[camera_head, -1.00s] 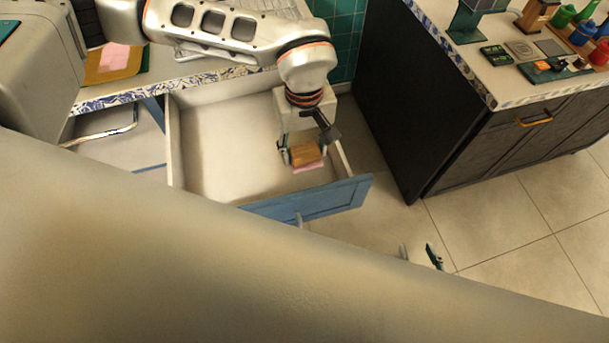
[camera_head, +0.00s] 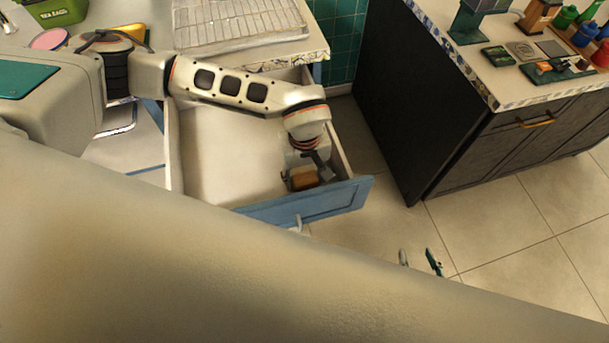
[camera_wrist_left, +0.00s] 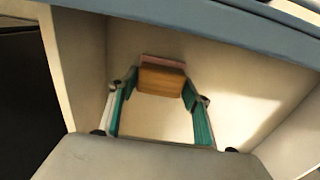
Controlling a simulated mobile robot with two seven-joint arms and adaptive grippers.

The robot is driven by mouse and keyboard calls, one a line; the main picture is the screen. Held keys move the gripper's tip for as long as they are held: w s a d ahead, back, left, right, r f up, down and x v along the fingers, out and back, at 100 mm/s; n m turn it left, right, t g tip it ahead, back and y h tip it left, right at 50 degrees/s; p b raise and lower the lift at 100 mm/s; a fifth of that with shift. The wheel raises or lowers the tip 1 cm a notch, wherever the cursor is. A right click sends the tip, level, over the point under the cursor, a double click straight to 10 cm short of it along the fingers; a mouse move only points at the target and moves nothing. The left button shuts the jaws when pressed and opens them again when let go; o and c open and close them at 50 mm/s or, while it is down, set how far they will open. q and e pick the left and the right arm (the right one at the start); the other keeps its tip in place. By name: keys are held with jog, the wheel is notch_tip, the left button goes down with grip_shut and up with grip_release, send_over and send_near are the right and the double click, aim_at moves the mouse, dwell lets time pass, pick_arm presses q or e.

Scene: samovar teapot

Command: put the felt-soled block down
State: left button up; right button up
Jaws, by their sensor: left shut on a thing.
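The felt-soled block (camera_head: 304,178) is a brown wooden block low inside the open drawer, near its front right corner. In the left wrist view the block (camera_wrist_left: 161,80) has a pink layer along its far edge. My left gripper (camera_head: 303,180) reaches down into the drawer and is shut on the block; its two green fingers flank it in the left wrist view (camera_wrist_left: 160,92). I cannot tell whether the block's underside touches the drawer floor. My right gripper (camera_head: 420,262) shows only its fingertips, apart and empty, above the floor tiles.
The open drawer (camera_head: 225,150) has a blue front panel (camera_head: 310,203) and a clear pale floor left of the block. A dark cabinet (camera_head: 440,110) stands to the right, with small items on its top. A wire rack (camera_head: 240,25) lies on the counter behind.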

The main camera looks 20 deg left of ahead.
aim_at(304, 176)
pick_arm(q)
jog(key=o, duration=1.1)
jog(key=shift+f, duration=0.15)
notch_tip(304, 176, up, 12)
jog(key=shift+r+p, duration=0.2)
jog(key=shift+p, duration=0.15)
